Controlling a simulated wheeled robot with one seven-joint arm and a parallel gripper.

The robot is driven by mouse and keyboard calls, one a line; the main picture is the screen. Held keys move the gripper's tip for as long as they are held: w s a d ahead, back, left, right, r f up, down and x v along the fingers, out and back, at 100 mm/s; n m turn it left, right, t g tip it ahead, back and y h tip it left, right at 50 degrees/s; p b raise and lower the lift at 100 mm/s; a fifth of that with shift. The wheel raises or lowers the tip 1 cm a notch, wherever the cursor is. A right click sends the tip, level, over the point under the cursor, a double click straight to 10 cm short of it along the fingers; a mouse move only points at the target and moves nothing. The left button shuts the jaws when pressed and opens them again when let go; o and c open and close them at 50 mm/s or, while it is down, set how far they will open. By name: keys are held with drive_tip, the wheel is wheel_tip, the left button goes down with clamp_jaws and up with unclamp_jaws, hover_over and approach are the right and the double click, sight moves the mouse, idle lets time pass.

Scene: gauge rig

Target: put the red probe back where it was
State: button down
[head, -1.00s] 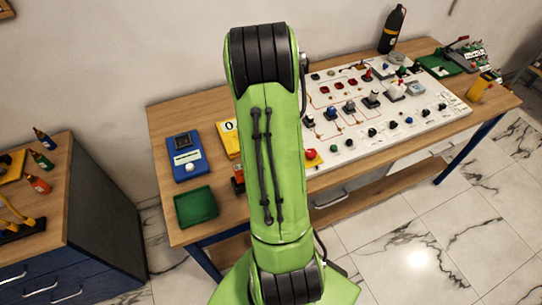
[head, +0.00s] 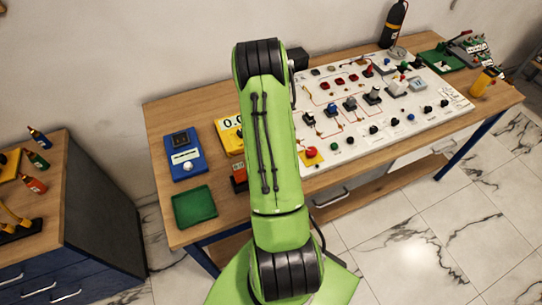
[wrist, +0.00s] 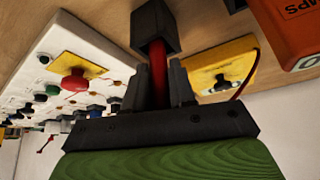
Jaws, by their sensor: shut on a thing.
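In the wrist view my gripper (wrist: 160,92) is shut on the red probe (wrist: 158,72), which shows as a red shaft between the two dark fingers. The far end of the probe meets a black square block (wrist: 155,28) against the wooden table. I cannot tell whether the probe sits inside the block or only lines up with it. A thin red lead (wrist: 252,76) curves beside the yellow meter (wrist: 222,66), right of the fingers. In the head view my arm hides the gripper and probe, and part of the yellow meter (head: 226,124) shows.
A white panel (head: 455,107) with buttons and knobs covers the right of the table. A blue meter (head: 185,155) and a green tray (head: 194,207) are at the left. An orange device (wrist: 288,30) is close by in the wrist view.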

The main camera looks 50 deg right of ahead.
drive_tip(key=shift+f, duration=0.25)
drive_tip(key=c, duration=0.9)
unclamp_jaws()
drive_tip(key=shift+r, duration=0.1)
drive_tip(key=shift+c, duration=0.2)
